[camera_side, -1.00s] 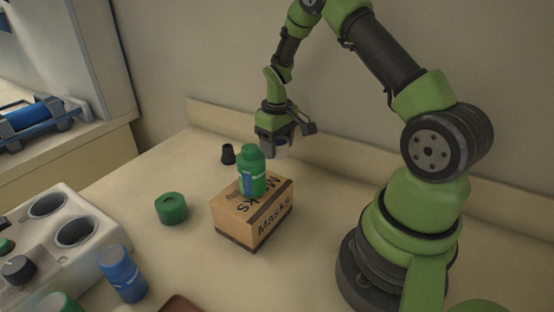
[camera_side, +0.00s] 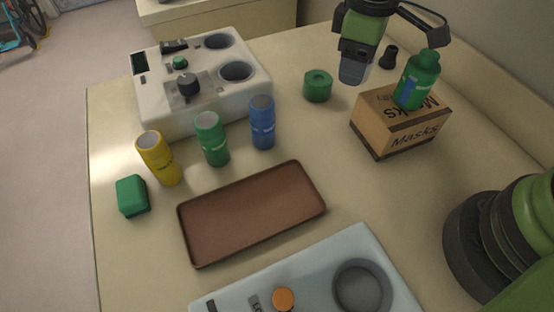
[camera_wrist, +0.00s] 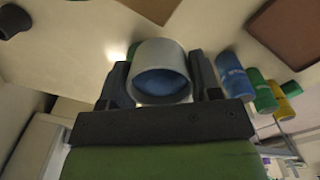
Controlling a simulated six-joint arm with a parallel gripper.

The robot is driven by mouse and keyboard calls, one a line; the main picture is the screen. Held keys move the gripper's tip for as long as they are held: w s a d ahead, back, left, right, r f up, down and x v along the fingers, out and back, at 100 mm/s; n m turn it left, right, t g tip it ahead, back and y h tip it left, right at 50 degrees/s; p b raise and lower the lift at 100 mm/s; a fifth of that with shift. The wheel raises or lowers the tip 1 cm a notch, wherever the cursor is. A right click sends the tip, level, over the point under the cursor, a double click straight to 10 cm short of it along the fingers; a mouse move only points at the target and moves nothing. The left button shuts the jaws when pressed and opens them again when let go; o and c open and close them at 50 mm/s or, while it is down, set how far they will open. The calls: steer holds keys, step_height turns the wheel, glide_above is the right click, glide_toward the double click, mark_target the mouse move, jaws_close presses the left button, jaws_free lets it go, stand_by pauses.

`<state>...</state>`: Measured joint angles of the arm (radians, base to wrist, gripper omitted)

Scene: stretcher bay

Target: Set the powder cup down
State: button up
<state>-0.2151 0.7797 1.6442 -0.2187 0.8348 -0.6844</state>
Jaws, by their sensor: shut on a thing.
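The powder cup is a pale grey cup with blue inside. In the wrist view, the cup (camera_wrist: 162,58) sits between the two fingers of my gripper (camera_wrist: 162,78), which is shut on it. In the side view, the cup (camera_side: 354,70) hangs below my gripper (camera_side: 358,52), its lower end looking blue-grey. It shows left of the cardboard Masks box and right of the green ring. It appears held above the counter, but its exact height is hard to tell.
The Masks box (camera_side: 390,125) bears a green bottle (camera_side: 418,80). A green ring (camera_side: 317,86) and a black cone (camera_side: 389,57) are near. A blue cylinder (camera_side: 262,122), green cylinder (camera_side: 211,140), yellow cylinder (camera_side: 158,158) and brown tray (camera_side: 250,215) lie toward the front. Counter right of the tray is clear.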

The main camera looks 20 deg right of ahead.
steer(key=s+a+n, duration=0.3)
steer(key=a, duration=0.4)
steer(key=s+a+n, duration=0.3)
steer(key=a, duration=0.3)
steer(key=n, duration=0.4)
glide_above(277, 217)
step_height(277, 217, down, 9)
steer(key=shift+w+r, duration=0.15)
steer(key=shift+r, duration=0.05)
steer(key=shift+f, duration=0.3)
steer(key=shift+f, duration=0.1)
steer(key=shift+f, duration=0.55)
steer(key=o, duration=0.9)
